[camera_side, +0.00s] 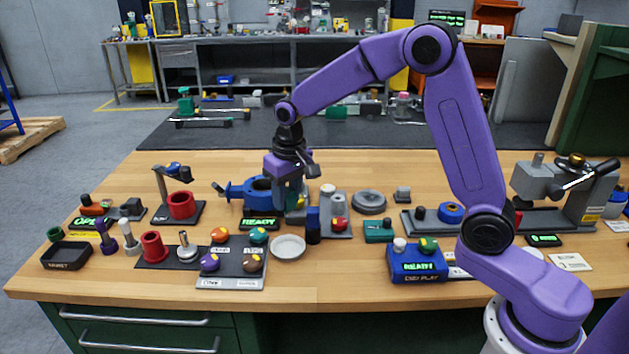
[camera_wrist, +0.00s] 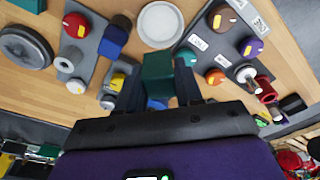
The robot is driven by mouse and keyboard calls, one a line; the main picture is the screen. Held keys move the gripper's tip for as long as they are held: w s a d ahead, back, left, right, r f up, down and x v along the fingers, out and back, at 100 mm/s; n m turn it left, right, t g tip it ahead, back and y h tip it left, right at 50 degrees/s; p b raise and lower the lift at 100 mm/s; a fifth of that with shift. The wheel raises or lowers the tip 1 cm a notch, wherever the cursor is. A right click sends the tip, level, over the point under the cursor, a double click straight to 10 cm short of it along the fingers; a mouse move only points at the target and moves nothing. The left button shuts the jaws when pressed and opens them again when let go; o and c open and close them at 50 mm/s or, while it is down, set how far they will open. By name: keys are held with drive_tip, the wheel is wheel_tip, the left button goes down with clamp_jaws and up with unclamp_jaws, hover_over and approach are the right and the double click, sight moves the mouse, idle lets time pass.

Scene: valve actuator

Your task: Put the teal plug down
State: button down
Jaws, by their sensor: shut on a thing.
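The teal plug shows in the wrist view as a teal block (camera_wrist: 157,68) between the two dark fingers of my gripper (camera_wrist: 158,88). My gripper is shut on it. In the side view my gripper (camera_side: 292,203) points down just right of the blue vise-like fixture (camera_side: 250,190), left of a grey plate with a red button (camera_side: 338,223). The plug cannot be made out in the side view, and its lower end is hidden. I cannot tell whether it touches anything below.
A white round dish (camera_side: 288,246) and a board with orange, teal, purple and brown knobs (camera_side: 232,268) lie in front. A red cylinder on a stand (camera_side: 181,206) is left, a grey disc (camera_side: 369,201) right. Bare wood shows along the front edge.

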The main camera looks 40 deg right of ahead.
drive_tip(key=shift+w+a+f, duration=0.1)
drive_tip(key=shift+a+f, duration=0.15)
drive_tip(key=shift+f, duration=4.75)
drive_tip(key=c, duration=0.7)
unclamp_jaws()
drive_tip(key=shift+o, duration=0.2)
drive_tip(key=shift+r, duration=0.1)
wheel_tip(320, 180, up, 7)
drive_tip(key=shift+f, duration=0.1)
